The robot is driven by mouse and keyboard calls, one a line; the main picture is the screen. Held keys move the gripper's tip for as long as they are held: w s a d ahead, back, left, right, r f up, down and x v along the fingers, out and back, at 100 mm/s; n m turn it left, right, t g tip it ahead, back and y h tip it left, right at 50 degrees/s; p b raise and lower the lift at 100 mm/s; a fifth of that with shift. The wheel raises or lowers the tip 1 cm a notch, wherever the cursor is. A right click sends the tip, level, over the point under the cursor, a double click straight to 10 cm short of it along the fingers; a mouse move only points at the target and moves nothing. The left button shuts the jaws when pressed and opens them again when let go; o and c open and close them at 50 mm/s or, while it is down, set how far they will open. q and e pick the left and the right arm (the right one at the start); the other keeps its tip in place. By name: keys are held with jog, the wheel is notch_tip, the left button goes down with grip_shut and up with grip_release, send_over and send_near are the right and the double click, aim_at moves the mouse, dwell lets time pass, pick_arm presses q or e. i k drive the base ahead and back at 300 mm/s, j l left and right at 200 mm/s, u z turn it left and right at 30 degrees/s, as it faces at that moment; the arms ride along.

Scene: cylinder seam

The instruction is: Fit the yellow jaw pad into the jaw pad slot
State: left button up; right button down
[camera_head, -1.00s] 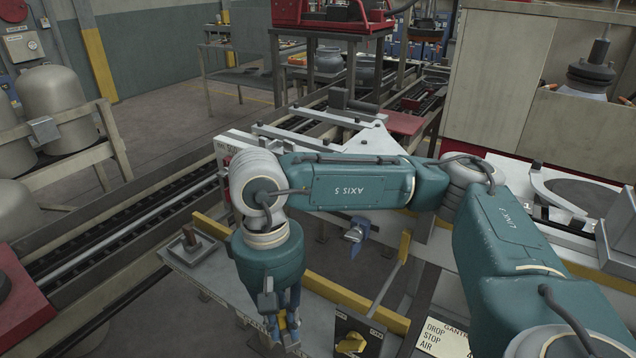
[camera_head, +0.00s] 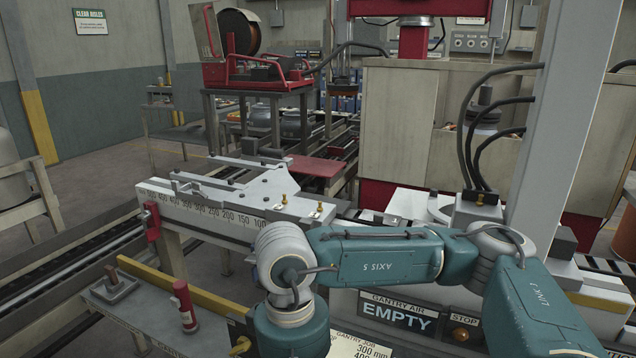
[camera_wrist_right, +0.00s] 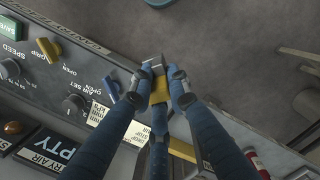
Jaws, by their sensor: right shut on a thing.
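The yellow jaw pad (camera_wrist_right: 159,93) is between the blue fingers of my right gripper (camera_wrist_right: 161,84) in the right wrist view. The gripper is shut on it, and the fingers cover its sides. A grey metal part (camera_wrist_right: 157,66) shows just beyond the pad; I cannot tell whether it belongs to it. The pad is held over the edge of a control panel, with floor behind. In the head view my right arm comes in from the right, and its gripper is below the picture. My left gripper is not in view. I cannot make out the jaw pad slot.
The dark control panel (camera_wrist_right: 68,80) with knobs and a yellow switch (camera_wrist_right: 48,49) lies left of the gripper. In the head view, a grey shelf (camera_head: 150,318) carries a red cylinder (camera_head: 184,306) and a metal block (camera_head: 116,286). A scaled beam (camera_head: 208,212) stands behind.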

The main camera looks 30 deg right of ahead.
aim_at(188, 193)
jog(key=i+j+z, duration=0.15)
jog(key=z, duration=0.3)
jog(key=i+j+z, duration=0.2)
jog(key=z, duration=0.3)
jog(key=i+j+z, duration=0.15)
jog(key=z, duration=0.3)
jog(key=i+j, duration=0.1)
jog(key=j, duration=0.35)
jog(key=i+j, duration=0.15)
jog(key=j, duration=0.35)
